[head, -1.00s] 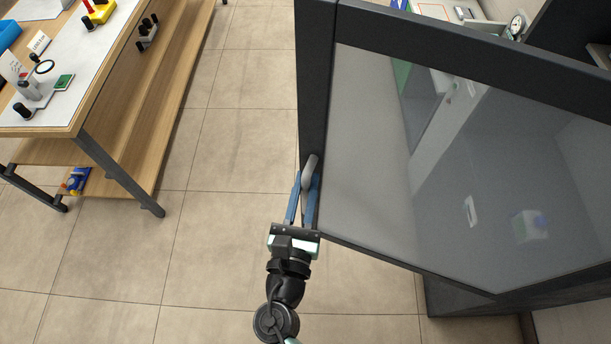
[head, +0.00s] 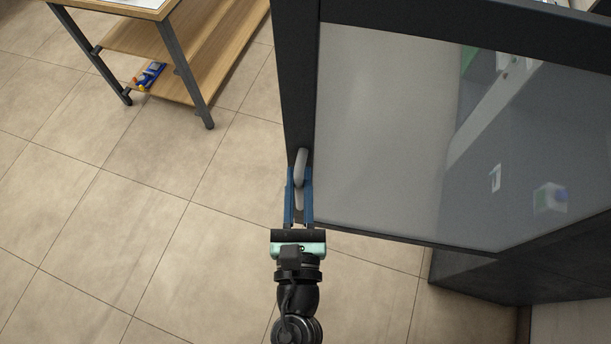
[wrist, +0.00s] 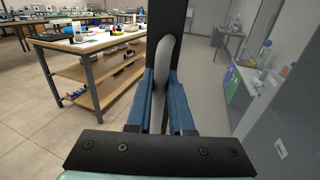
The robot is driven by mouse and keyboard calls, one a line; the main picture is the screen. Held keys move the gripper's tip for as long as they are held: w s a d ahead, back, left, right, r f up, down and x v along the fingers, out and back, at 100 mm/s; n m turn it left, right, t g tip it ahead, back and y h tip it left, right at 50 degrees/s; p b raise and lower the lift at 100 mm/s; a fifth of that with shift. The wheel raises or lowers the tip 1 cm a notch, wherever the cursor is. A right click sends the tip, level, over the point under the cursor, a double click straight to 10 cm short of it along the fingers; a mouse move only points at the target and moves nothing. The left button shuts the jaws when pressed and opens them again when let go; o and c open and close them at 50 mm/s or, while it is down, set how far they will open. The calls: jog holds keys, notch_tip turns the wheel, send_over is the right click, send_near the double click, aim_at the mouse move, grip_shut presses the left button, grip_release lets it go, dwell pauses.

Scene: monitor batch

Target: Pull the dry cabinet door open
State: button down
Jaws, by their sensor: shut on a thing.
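The dry cabinet door (head: 385,120) is a dark-framed glass panel standing out from the cabinet body (head: 480,282) at the right in the head view. A grey handle (head: 301,165) is fixed on the door's left frame edge. My gripper (head: 300,192) is shut on this handle, with a blue finger on each side of it. In the wrist view the handle (wrist: 164,62) rises between the blue fingers of my gripper (wrist: 161,98). The lower part of the handle is partly hidden by the fingers.
A wooden workbench (head: 190,55) with dark legs and a lower shelf stands at the upper left. A small blue and yellow thing (head: 150,75) is on that shelf. The tiled floor (head: 130,230) left of the door is clear.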

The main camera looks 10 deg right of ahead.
jog(key=shift+s+a, duration=0.1)
jog(key=shift+s, duration=0.05)
jog(key=c, duration=0.8)
grip_release()
jog(key=shift+s+f+b, duration=0.15)
jog(key=shift+s+b, duration=0.15)
jog(key=shift+s, duration=0.3)
jog(key=s+a+b, duration=0.1)
jog(key=s+b, duration=0.2)
jog(key=s, duration=0.8)
jog(key=shift+s+a, duration=0.3)
jog(key=shift+a, duration=0.05)
